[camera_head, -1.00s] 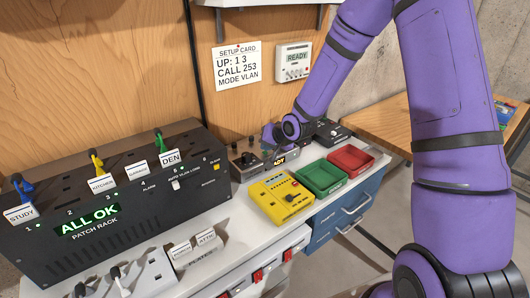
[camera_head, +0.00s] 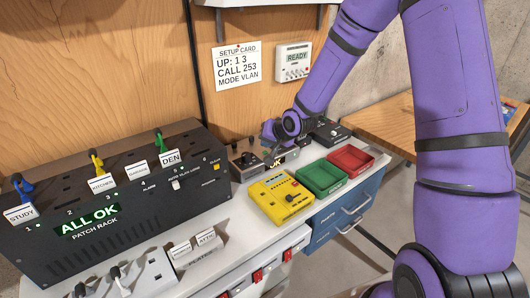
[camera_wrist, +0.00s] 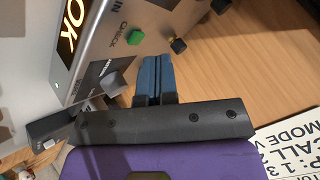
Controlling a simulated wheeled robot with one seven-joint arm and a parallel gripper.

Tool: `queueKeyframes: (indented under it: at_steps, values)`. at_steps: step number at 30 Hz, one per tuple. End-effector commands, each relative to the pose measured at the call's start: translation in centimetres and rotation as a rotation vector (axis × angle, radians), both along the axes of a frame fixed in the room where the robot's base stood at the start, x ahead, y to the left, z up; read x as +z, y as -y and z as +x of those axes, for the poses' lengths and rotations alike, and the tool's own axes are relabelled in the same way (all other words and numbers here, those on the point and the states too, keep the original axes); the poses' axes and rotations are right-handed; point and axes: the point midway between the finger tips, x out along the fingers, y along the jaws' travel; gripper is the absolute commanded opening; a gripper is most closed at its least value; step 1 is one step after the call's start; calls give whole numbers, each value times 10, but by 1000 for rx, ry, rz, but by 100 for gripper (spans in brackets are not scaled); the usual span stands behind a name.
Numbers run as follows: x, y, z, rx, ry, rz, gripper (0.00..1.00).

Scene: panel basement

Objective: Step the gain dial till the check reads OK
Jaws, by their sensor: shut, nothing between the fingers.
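A small silver box (camera_wrist: 95,40) fills the upper left of the wrist view. Its lit display (camera_wrist: 70,32) reads OK. It has a green button (camera_wrist: 135,37) marked CHECK and a grey knob (camera_wrist: 112,83); no gain label can be read by that knob. In the head view the box stands on the bench, partly behind my gripper, with a dark dial (camera_head: 248,160) and the end of its display (camera_head: 276,162) showing. My gripper (camera_wrist: 152,62), with blue fingers, is shut and empty, just beside the green button. I cannot tell whether it touches the box.
A yellow device (camera_head: 282,198), a green tray (camera_head: 321,178) and a red tray (camera_head: 351,160) stand in front. The black patch rack (camera_head: 130,205) at left reads ALL OK. A setup card (camera_head: 228,66) and a READY wall unit (camera_head: 293,62) hang behind. Dark boxes (camera_head: 331,130) stand at right.

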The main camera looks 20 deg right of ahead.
Motion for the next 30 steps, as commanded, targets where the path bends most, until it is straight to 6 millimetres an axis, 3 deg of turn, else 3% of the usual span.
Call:
queueKeyframes:
  at_steps: [10,24,30]
  values:
    - [3,0,0,0,0,0,0]
    - [43,0,1,-1,2,0,0]
    - [50,0,0,1,0,1,0]
